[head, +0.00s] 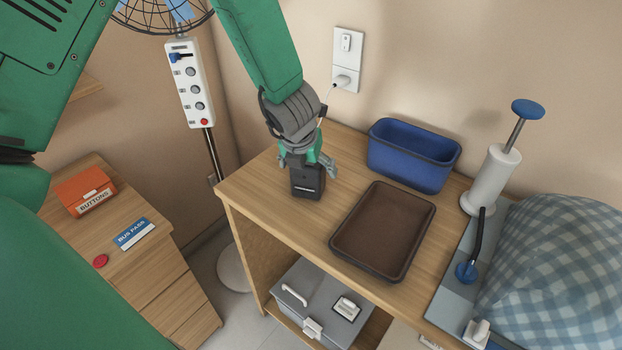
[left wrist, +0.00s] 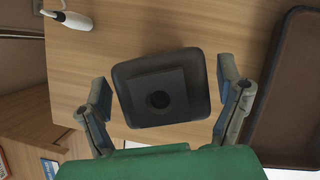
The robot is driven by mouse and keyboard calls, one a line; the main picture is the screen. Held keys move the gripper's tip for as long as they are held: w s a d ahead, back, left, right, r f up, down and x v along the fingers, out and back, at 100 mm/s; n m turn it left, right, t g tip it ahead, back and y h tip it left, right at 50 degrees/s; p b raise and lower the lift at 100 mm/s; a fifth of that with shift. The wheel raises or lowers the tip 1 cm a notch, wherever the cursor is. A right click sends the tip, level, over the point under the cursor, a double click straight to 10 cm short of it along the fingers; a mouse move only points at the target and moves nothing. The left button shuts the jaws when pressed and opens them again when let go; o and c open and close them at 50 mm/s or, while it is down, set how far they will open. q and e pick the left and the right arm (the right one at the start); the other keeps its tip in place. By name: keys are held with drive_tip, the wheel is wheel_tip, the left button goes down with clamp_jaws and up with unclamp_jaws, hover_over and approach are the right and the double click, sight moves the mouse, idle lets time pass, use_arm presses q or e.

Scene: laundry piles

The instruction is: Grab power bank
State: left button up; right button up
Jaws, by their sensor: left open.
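A black block with a small pale mark, which looks like the power bank (head: 307,184), stands on the wooden table near its left front edge. In the left wrist view the dark block (left wrist: 160,108) shows from above, with a square raised part and a round dark spot. My left gripper (head: 309,163) is right over it, pointing down. Its jaws are open, with one finger on each side of the block and visible gaps between. The arm partly hides the block's top in the head view. My right gripper is not in view.
A brown tray (head: 345,246) lies right of the block, and a blue bin (head: 413,172) stands behind it. A wall outlet (head: 346,80) has a thin cord. A grey box (head: 318,312) sits below. A low cabinet (head: 165,275) is at left.

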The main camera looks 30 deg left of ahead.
use_arm(q)
drive_tip(key=shift+w+a+f, duration=0.25)
drive_tip(key=shift+a+f, duration=0.7)
drive_tip(key=shift+f, duration=0.1)
drive_tip(key=shift+s, duration=0.1)
drive_tip(key=shift+d, duration=0.4)
drive_tip(key=shift+d+r, duration=0.25)
drive_tip(key=shift+d, duration=0.6)
drive_tip(key=c, duration=0.9)
drive_tip(key=shift+d+r, duration=0.1)
drive_tip(key=shift+d, duration=0.1)
drive_tip(key=c, duration=0.4)
drive_tip(key=shift+a+f, duration=0.2)
drive_tip(key=shift+a, duration=0.75)
drive_tip(key=shift+c, duration=0.4)
drive_tip(key=shift+d+r, duration=0.25)
wheel_tip(320, 180, up, 8)
drive_tip(key=p, duration=0.5)
drive_tip(key=shift+r, duration=0.1)
drive_tip(key=shift+w+r+p, duration=0.25)
drive_tip(key=shift+r+p, duration=0.55)
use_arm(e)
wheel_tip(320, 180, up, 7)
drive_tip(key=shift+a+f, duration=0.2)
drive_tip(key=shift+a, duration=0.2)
